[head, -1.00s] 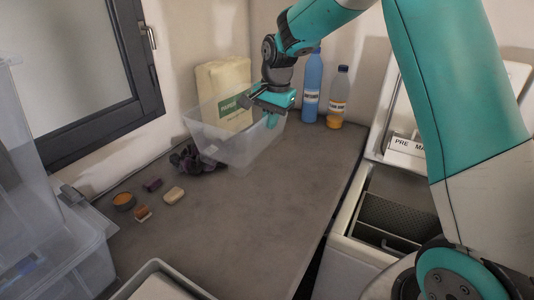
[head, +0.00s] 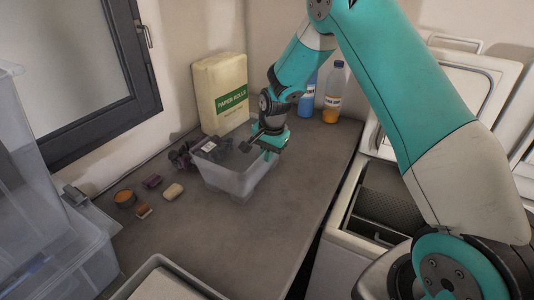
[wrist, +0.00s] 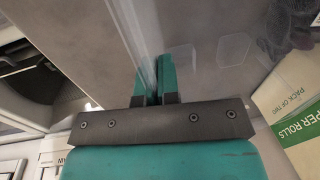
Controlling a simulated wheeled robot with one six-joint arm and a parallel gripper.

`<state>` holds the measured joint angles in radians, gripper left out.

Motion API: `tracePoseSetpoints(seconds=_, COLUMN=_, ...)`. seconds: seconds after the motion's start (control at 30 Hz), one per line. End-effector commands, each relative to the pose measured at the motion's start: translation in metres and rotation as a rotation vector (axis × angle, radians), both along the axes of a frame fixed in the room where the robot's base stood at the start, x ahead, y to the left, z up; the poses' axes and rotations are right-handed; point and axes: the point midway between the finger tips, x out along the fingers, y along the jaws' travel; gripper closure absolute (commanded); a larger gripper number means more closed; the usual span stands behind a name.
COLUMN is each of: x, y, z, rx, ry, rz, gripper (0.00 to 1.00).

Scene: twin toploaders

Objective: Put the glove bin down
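The glove bin (head: 238,184) is a clear, translucent tub on the grey counter, in the middle of the head view. It looks upright and low at the counter; I cannot tell whether its base fully touches. My gripper (head: 272,152) is shut on the bin's right-hand rim. In the wrist view, the two fingertips (wrist: 157,78) are close together with the thin clear wall between them. A dark patch with a white label shows at the bin's back left. A dark crumpled cloth, perhaps gloves (head: 181,156), lies beside the bin's left side.
A paper rolls pack (head: 222,92) stands behind the bin. A blue bottle (head: 306,98) and an orange bottle (head: 333,95) stand at the back right. Small items, including a soap bar (head: 173,191), lie left. Open washers (head: 385,200) border the right.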

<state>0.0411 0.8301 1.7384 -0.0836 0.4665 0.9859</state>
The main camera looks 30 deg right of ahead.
Motion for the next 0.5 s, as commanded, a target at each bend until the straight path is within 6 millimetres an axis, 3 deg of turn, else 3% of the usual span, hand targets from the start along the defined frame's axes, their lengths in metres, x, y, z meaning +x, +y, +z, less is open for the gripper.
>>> tracePoseSetpoints(seconds=0.07, x=0.0002, y=0.0001, z=-0.0025, rx=0.001, ry=-0.001, rz=0.000, gripper=1.00)
tracePoseSetpoints(seconds=0.2, x=-0.0001, y=0.0001, z=-0.0023, rx=0.000, ry=0.000, rz=0.000, gripper=0.72)
tracePoseSetpoints(seconds=0.5, x=0.0001, y=0.0000, z=0.0003, rx=0.000, ry=0.000, rz=0.000, gripper=0.72)
